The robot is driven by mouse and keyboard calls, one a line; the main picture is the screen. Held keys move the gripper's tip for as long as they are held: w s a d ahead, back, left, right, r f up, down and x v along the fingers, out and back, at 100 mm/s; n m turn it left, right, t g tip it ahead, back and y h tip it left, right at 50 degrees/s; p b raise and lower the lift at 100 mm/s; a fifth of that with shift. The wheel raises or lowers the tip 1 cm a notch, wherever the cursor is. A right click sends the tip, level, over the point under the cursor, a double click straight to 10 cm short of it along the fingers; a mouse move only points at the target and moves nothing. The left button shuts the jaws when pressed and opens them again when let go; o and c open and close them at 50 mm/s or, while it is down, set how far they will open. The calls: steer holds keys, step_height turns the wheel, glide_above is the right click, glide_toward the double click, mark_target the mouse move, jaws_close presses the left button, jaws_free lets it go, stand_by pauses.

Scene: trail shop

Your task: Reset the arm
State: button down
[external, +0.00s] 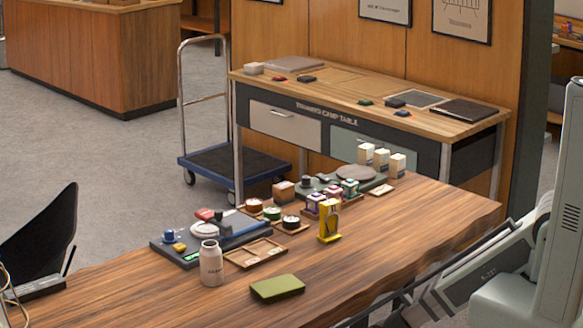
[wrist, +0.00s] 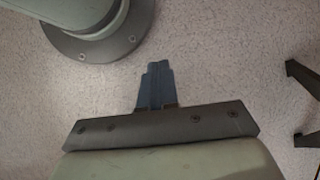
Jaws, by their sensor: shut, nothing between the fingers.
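My gripper (wrist: 157,84) shows in the wrist view with its dark fingers shut together and nothing between them. It points over bare speckled floor, with my own round base flange at the upper left. In the external view my arm is folded at the right edge, beside the right end of the wooden table (external: 400,235). I cannot make out the fingertips there. The gripper appears clear of the objects on the table.
The table holds a white bottle (external: 211,265), a green case (external: 277,288), a yellow item (external: 329,220), a wooden tray (external: 256,262) and several small jars and boxes. The front right of the tabletop is clear. Behind stand a workbench (external: 470,132) and a trolley (external: 222,165).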

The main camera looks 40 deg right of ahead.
steer(key=s+d, duration=0.4)
steer(key=d, duration=0.4)
steer(key=s+d+r+n+g+h, duration=0.1)
steer(key=s+d, duration=0.4)
steer(key=d, duration=0.4)
steer(key=shift+d+r+n+h, duration=0.15)
steer(key=shift+d+n+h, duration=0.15)
steer(key=shift+w, duration=0.1)
stand_by(1.4)
